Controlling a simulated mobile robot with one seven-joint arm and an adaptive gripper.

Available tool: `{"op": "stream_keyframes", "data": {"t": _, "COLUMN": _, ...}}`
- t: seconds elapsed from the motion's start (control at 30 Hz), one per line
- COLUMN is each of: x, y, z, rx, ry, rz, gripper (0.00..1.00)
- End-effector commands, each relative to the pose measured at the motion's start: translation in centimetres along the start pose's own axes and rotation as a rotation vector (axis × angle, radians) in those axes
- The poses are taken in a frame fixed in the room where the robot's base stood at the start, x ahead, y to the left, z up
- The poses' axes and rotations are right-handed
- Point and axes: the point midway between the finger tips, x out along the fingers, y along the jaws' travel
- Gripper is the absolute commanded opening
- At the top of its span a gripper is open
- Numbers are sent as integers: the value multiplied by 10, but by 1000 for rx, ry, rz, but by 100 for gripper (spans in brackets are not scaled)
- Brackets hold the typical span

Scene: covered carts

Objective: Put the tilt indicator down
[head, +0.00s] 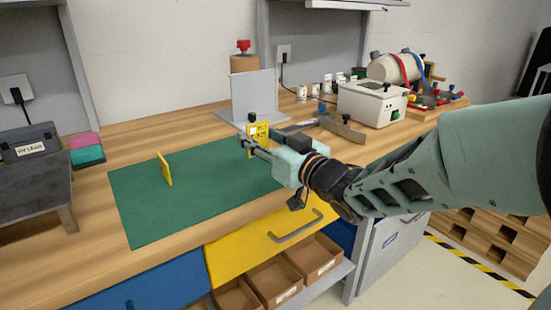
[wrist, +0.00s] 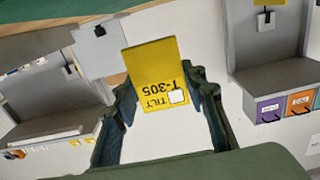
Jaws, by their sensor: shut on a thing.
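The tilt indicator is a flat yellow card (wrist: 152,70) with a white square, marked "TILT T-305", upside down in the wrist view. My gripper (wrist: 163,90) is shut on it, one dark finger at each side. In the head view, my gripper (head: 250,142) reaches in from the right and holds the yellow tilt indicator (head: 260,130) over the back right part of the green mat (head: 205,205). Its exact height above the mat is hard to tell. A second yellow plate (head: 164,169) stands upright on the left part of the mat.
A grey angle plate (head: 254,95) stands behind my gripper, with clamp-like grey tools (head: 340,127) to its right. A white box device (head: 371,104) is farther right. A dark case (head: 32,142) sits on a grey stand at left. The mat's middle and front are clear.

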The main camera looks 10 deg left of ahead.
Motion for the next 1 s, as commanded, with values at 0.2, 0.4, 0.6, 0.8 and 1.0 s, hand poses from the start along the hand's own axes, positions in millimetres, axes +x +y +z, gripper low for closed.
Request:
{"op": "stream_keyframes", "data": {"t": 0.2, "x": 6, "y": -8, "z": 13, "rx": 1, "ry": 0, "rz": -1, "gripper": 26}}
{"op": "stream_keyframes", "data": {"t": 0.4, "x": 9, "y": -11, "z": 43, "rx": 2, "ry": -2, "rz": 0, "gripper": 26}}
{"op": "stream_keyframes", "data": {"t": 0.6, "x": 9, "y": -11, "z": 46, "rx": 0, "ry": 2, "rz": 0, "gripper": 26}}
{"op": "stream_keyframes", "data": {"t": 0.8, "x": 8, "y": -11, "z": 50, "rx": 0, "ry": 1, "rz": 0, "gripper": 26}}
{"op": "stream_keyframes", "data": {"t": 1.0, "x": 8, "y": -11, "z": 50, "rx": 0, "ry": 1, "rz": 0, "gripper": 53}}
